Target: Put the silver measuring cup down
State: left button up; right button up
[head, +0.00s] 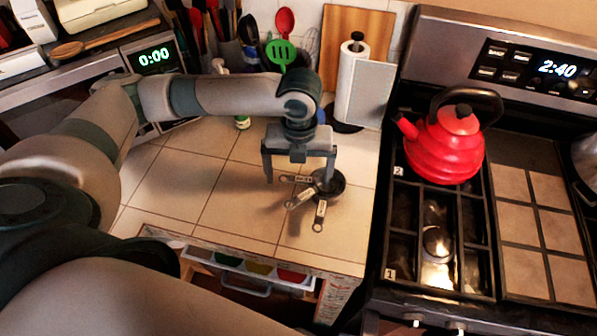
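A silver measuring cup set (322,185), with a dark round bowl and several short labelled handles fanned out, lies on the tiled counter (232,197). My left gripper (298,178) is right above and slightly behind it, pointing down. Its two fingers are spread wide apart, with nothing visible clamped between them. The right finger overlaps the cup's bowl in the picture; I cannot tell whether they touch. My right gripper is out of view.
A paper towel roll (351,82) and a wooden board (345,28) stand behind. A red kettle (443,146) sits on the stove to the right. An open drawer (247,283) juts out below the counter. The counter left of the cup is clear.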

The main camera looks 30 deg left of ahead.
aim_at(299, 178)
pick_arm(q)
jog(key=shift+r, duration=0.15)
notch_tip(299, 178, up, 13)
jog(key=b, duration=0.2)
jog(key=shift+b, duration=0.3)
dwell(0.8)
